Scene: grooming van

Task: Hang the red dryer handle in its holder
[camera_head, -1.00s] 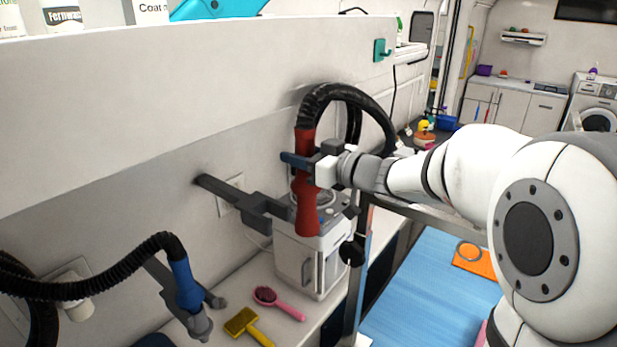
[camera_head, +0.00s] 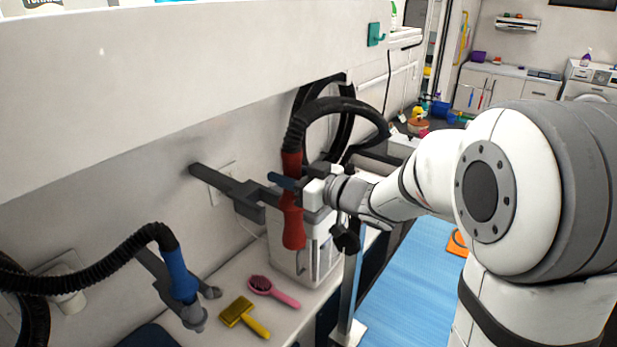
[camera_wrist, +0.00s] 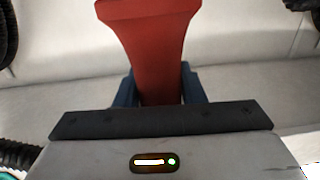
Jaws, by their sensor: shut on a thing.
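The red dryer handle (camera_head: 292,232) hangs nearly upright, nozzle end down, with a black hose (camera_head: 325,108) looping from its top. My gripper (camera_head: 291,183) is shut around its middle. In the wrist view the handle (camera_wrist: 150,40) stands between the blue fingers of my gripper (camera_wrist: 160,88). The grey wall holder (camera_head: 222,184) reaches out from the left to just beside the handle. Its fork end is partly hidden behind the handle and my gripper, so I cannot tell whether the handle sits inside the fork or in front of it.
A blue dryer handle (camera_head: 178,275) hangs in another grey holder at lower left. A yellow brush (camera_head: 240,315) and a pink brush (camera_head: 275,291) lie on the counter. A white appliance (camera_head: 318,250) stands behind the red handle. A blue mat (camera_head: 410,290) lies at right.

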